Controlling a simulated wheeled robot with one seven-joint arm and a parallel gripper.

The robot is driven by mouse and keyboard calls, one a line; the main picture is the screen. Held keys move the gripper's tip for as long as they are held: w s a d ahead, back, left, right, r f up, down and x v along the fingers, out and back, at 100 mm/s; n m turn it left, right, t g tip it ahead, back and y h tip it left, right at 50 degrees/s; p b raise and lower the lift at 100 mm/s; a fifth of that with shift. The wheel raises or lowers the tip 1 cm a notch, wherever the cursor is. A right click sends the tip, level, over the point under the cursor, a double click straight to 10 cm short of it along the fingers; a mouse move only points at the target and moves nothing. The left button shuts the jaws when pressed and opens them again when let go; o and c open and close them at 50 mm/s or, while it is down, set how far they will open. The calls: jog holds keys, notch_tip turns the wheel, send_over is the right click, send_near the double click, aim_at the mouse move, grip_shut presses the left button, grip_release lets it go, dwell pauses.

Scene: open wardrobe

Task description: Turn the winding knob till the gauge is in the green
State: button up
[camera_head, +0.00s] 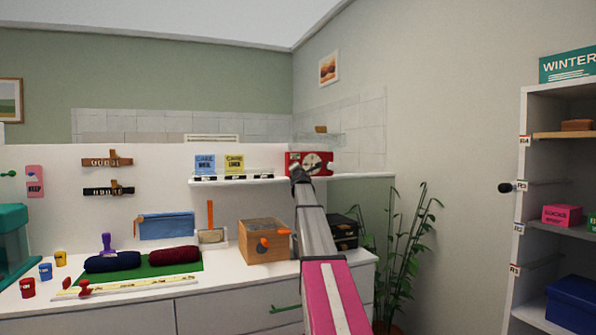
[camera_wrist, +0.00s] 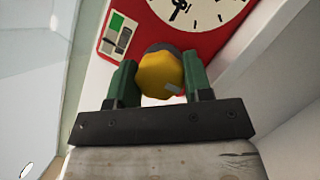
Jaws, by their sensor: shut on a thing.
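The red clock (camera_head: 318,158) stands on the white wall shelf, with my arm reaching up to its left part. In the wrist view its red face (camera_wrist: 200,42) fills the top, with part of the white dial showing. The yellow winding knob (camera_wrist: 160,75) sits between the two green fingers of my gripper (camera_wrist: 159,78), which is shut on it. A small gauge (camera_wrist: 116,34) is on the face up and left of the knob. It has a green patch at its upper end and grey and dark parts below. I cannot make out its pointer clearly.
The white shelf (camera_head: 350,177) runs below the clock. Blue and yellow cards (camera_head: 233,165) stand left of it. A wooden box (camera_head: 262,241) is on the counter below, left of my arm. A plant (camera_head: 405,240) and open shelves (camera_head: 520,200) are right.

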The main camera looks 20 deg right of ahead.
jog(key=m+g, duration=0.1)
jog(key=m, duration=0.1)
jog(key=m+g, duration=0.1)
jog(key=m, duration=0.2)
jog(key=shift+h, duration=0.4)
jog(key=m+g, duration=0.1)
jog(key=m, duration=0.2)
jog(key=shift+r+m, duration=0.1)
jog(key=shift+m, duration=0.2)
jog(key=m+g+y, duration=0.1)
jog(key=m, duration=0.2)
jog(key=m+g+y, duration=0.1)
jog(key=m, duration=0.2)
jog(key=m+g+y, duration=0.1)
jog(key=m+y, duration=0.2)
jog(key=m, duration=0.2)
jog(key=shift+d+m+g+y, duration=0.1)
jog(key=shift+m+g+y, duration=0.2)
jog(key=shift+m+y, duration=1.8)
jog(key=shift+m, duration=0.6)
